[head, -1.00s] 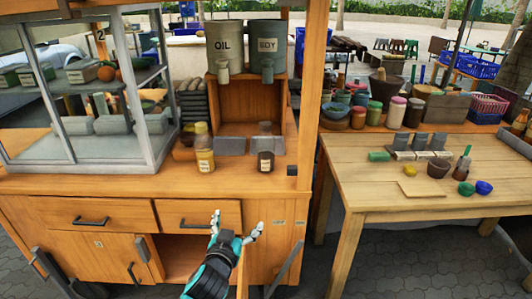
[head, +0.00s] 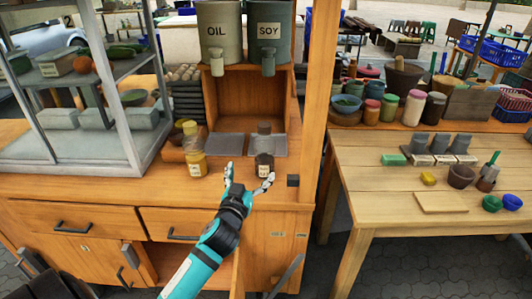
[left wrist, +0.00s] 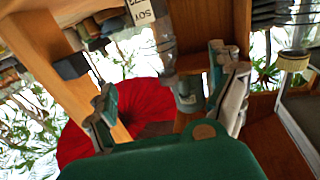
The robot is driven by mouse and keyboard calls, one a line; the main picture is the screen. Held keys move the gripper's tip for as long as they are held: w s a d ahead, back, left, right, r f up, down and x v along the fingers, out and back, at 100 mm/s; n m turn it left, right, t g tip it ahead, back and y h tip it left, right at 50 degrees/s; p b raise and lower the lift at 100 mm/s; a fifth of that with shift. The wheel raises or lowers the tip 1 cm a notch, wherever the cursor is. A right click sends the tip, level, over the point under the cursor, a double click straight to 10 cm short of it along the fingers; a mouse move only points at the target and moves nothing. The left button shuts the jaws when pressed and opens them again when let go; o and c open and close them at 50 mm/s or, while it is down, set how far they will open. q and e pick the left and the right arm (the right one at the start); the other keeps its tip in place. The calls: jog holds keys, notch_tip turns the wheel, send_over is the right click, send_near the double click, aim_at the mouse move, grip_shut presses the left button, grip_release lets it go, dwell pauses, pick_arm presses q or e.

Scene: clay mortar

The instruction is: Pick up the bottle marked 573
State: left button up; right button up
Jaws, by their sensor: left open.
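My left gripper (head: 248,178) is open and empty, its fingers pointing at the counter. It also shows in the left wrist view (left wrist: 165,100), fingers spread. A dark bottle with a grey top and a pale label (head: 264,168) stands upright on the counter just beyond the fingertips. A yellow bottle with a pale label (head: 196,165) stands to its left. Both labels are too small to read in the head view. My right gripper is not in view.
Large OIL (head: 218,40) and SOY (head: 268,40) canisters with taps stand on a wooden shelf box behind the bottles. A glass-sided display case (head: 140,150) stands at left. A wooden post (head: 318,110) rises at right. A side table (head: 380,185) holds bowls and small blocks.

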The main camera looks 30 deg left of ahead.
aim_at(261, 152)
pick_arm(q)
jog(key=x, duration=0.5)
jog(key=shift+w+a+r+p, duration=0.15)
jog(key=shift+w+r+p, duration=0.05)
jog(key=shift+w+p, duration=0.15)
jog(key=x, duration=0.3)
jog(key=shift+w+f, duration=0.15)
jog(key=shift+f, duration=0.05)
jog(key=shift+w, duration=0.15)
jog(key=shift+w+a+r, duration=0.1)
jog(key=shift+w+a, duration=0.05)
jog(key=shift+w, duration=0.15)
jog(key=x, duration=0.3)
jog(key=shift+w+a+p, duration=0.1)
jog(key=shift+w+p, duration=0.2)
jog(key=shift+w, duration=0.05)
jog(key=shift+w+a, duration=0.1)
jog(key=shift+w, duration=0.25)
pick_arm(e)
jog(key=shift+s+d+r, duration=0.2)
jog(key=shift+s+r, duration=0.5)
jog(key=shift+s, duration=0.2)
pick_arm(q)
jog(key=shift+s, duration=0.1)
jog(key=shift+c, duration=0.2)
jog(key=c, duration=1.4)
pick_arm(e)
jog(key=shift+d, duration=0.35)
